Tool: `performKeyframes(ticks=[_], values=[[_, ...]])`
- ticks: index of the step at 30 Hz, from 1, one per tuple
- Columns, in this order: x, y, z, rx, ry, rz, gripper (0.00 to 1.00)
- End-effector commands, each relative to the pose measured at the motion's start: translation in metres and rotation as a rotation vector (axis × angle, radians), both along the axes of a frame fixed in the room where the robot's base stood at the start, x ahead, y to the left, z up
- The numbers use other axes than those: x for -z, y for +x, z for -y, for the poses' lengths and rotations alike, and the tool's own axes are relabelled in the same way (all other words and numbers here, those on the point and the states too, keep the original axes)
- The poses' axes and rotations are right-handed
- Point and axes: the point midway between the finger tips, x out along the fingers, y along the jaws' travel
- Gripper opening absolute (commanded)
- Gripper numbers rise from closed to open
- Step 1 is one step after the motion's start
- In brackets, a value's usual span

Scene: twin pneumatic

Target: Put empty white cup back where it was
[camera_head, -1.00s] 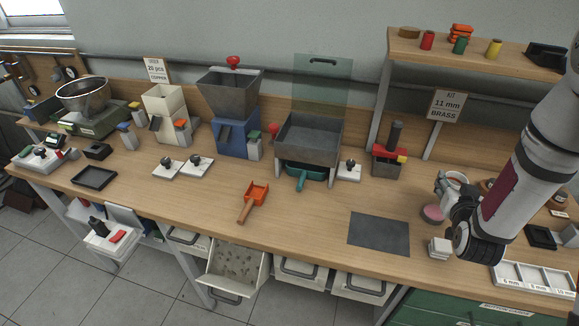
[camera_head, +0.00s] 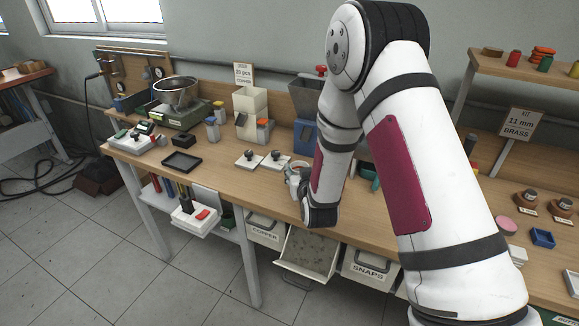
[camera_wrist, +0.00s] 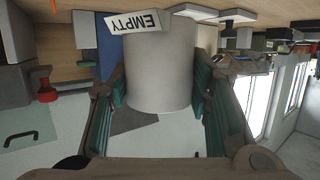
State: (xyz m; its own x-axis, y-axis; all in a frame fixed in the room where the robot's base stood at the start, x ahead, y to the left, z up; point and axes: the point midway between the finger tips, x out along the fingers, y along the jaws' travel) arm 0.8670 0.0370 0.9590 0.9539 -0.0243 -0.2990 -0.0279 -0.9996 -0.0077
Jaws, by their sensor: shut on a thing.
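The white cup (camera_wrist: 160,75) fills the middle of the wrist view, with a tag reading EMPTY on it. My gripper (camera_wrist: 160,92) is shut on the cup, with green-padded fingers along both sides. In the head view, my gripper (camera_head: 294,182) is over the front part of the bench, right of two white plates with black knobs (camera_head: 250,161). Only a small part of the cup shows there, and my arm hides the bench behind it. The inside of the cup is not visible in the wrist view.
A metal bowl (camera_head: 175,92) stands on a green device behind. An open bin (camera_head: 308,252) juts out below the bench edge. A pink disc (camera_head: 504,224) lies at right.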

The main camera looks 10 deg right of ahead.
Motion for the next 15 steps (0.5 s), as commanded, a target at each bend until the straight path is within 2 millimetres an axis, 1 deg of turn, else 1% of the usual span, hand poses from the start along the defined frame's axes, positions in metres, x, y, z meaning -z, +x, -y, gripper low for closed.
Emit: performKeyframes(ticks=[1, 9, 12, 15], values=[[0.000, 0.012, 0.005, 0.003, -0.001, 0.004, 0.14], [0.006, 0.076, 0.022, 0.001, 0.000, 0.005, 0.14], [0.008, 0.097, 0.028, 0.002, -0.001, 0.004, 0.14], [0.010, 0.113, 0.031, 0.000, -0.001, 0.003, 0.14]])
